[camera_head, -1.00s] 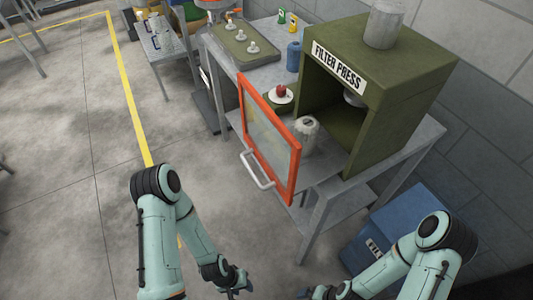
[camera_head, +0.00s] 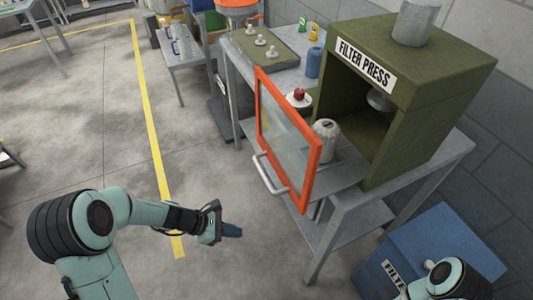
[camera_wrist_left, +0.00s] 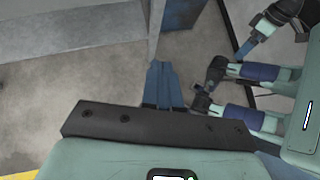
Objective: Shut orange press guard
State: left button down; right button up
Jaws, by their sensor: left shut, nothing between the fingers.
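The orange-framed press guard (camera_head: 287,138) has a clear pane and a pale bar handle (camera_head: 268,175) on its outer face. It stands swung open at the front left of the green filter press (camera_head: 420,55), leaving the press opening uncovered. My left gripper (camera_head: 232,231) is shut and empty, left of and below the handle, apart from it. Its blue fingers show together in the left wrist view (camera_wrist_left: 163,82). My right gripper is outside the head view; a dark part with a blue tip (camera_wrist_left: 243,49) in the left wrist view may be it, but its state is unclear.
A grey canister (camera_head: 326,140) stands behind the guard, near a red-topped item on a plate (camera_head: 298,97). The metal bench (camera_head: 440,155) carries the press. A blue box (camera_head: 440,245) stands on the floor at right.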

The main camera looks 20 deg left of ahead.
aim_at(331, 123)
pick_arm(q)
jog(key=w+a+r+n+t+h+b, duration=0.1)
jog(key=w+a+r+n+t+h, duration=0.2)
jog(key=r, duration=0.9)
jog(key=w+a+r+n+t+h+b, duration=0.1)
jog(key=w+r+t+h+b, duration=0.3)
jog(key=r, duration=0.9)
jog(key=w+d+p, duration=0.1)
jog(key=w+d, duration=0.1)
jog(key=d, duration=0.1)
jog(key=w+d+y+p, duration=0.1)
jog(key=w+d, duration=0.2)
jog(key=w+d+t+y+p, duration=0.1)
jog(key=w+d, duration=0.1)
jog(key=d, duration=0.2)
jog(key=shift+w+f, duration=0.2)
jog(key=shift+f, duration=0.05)
pick_arm(e)
jog(key=f, duration=0.1)
jog(key=s+f, duration=0.1)
jog(key=shift+f, duration=0.3)
